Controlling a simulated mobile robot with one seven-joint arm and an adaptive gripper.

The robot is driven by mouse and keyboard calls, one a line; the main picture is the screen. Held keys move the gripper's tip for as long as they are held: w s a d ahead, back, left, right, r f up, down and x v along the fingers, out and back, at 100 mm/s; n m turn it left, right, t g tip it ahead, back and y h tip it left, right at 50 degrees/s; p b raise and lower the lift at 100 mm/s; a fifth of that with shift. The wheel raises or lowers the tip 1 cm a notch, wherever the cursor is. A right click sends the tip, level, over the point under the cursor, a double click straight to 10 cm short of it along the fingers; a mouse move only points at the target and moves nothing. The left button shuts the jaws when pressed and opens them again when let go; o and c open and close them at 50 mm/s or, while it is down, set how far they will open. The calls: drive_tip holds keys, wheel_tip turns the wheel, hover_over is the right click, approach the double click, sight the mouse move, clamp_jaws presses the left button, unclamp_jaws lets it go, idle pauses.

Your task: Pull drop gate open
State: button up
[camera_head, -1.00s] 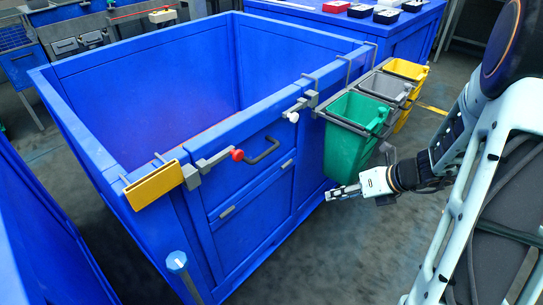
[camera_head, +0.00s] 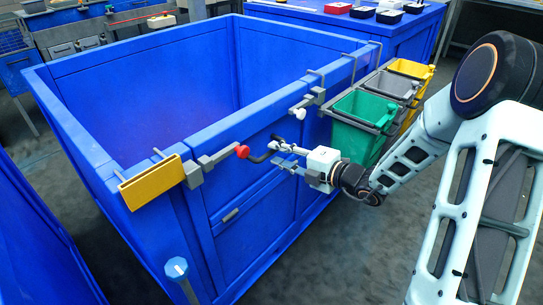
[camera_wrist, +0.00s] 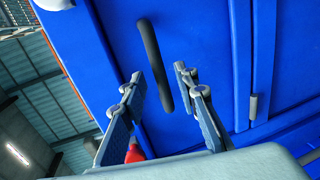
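The drop gate (camera_head: 228,186) is the upper blue front panel of a large blue crate, and it stands upright. A dark bar handle (camera_head: 260,156) sits on it, also in the wrist view (camera_wrist: 154,62). My gripper (camera_head: 277,150) is open in front of the gate, close to the handle. In the wrist view (camera_wrist: 159,73) the handle appears between the two spread fingertips. I cannot tell whether they touch it. A red-knobbed latch (camera_head: 240,152) is left of the handle, and a white-knobbed latch (camera_head: 300,113) is to its upper right.
Green (camera_head: 360,115), grey (camera_head: 394,86) and yellow (camera_head: 411,69) bins hang right of the gate, close to my arm. A blue-topped post (camera_head: 177,268) stands at front left. The floor before the gate is clear.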

sight(273, 153)
drive_tip(key=shift+b+x, duration=0.3)
drive_tip(key=shift+x, duration=1.25)
drive_tip(key=shift+c, duration=0.3)
clamp_jaws()
